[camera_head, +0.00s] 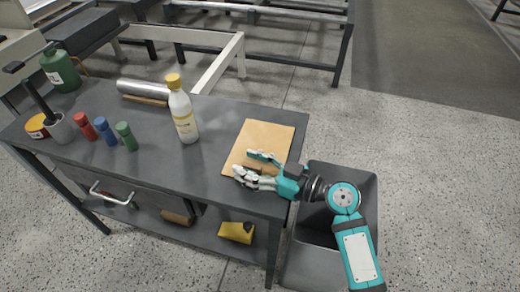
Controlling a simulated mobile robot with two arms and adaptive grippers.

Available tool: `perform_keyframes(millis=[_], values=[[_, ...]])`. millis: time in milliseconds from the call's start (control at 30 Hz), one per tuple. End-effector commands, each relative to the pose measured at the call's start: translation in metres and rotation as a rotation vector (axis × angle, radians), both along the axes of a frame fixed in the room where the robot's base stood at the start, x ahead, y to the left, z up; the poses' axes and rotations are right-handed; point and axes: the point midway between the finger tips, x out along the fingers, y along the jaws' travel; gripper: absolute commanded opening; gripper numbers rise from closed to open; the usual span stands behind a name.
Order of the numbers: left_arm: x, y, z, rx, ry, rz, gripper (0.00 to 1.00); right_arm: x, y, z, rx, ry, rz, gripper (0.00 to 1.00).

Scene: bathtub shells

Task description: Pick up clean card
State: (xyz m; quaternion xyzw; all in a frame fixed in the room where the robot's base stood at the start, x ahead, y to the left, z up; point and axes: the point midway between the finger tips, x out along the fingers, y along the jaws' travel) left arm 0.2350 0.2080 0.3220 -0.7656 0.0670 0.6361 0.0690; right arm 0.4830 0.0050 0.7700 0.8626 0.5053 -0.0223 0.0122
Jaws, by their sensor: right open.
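A flat tan rectangular sheet (268,137), which may be the clean card, lies on the right end of the dark grey workbench (215,165). My right gripper (245,164) reaches in from the right over the sheet's near part, with its fingers apart and pointing left. A small brown piece (254,167) shows between the fingers. I cannot tell whether the fingers touch it or whether it is separate from the sheet. The gripper hides part of the sheet's near edge. My left gripper is not in view.
A yellow-capped bottle (183,112) stands left of the sheet. Red, blue and green small containers (126,136), a grey cup (60,128) and a green canister (61,72) stand further left. A dark bin (325,220) stands beside the bench's right end, under my arm.

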Motion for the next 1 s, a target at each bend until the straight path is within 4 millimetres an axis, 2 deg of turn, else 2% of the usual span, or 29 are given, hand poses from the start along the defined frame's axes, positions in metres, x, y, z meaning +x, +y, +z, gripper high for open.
perform_keyframes(millis=[67, 400, 1000], values=[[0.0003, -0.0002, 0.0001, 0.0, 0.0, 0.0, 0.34, -0.0001, -0.0002, -0.0001, 0.0, 0.0, 0.0, 0.46], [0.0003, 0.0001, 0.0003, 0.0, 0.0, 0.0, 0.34, -0.0003, -0.0005, -0.0001, 0.0, -0.001, 0.0, 0.01], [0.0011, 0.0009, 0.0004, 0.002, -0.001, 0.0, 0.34, 0.0038, 0.0033, 0.003, -0.001, -0.003, -0.001, 0.0]])
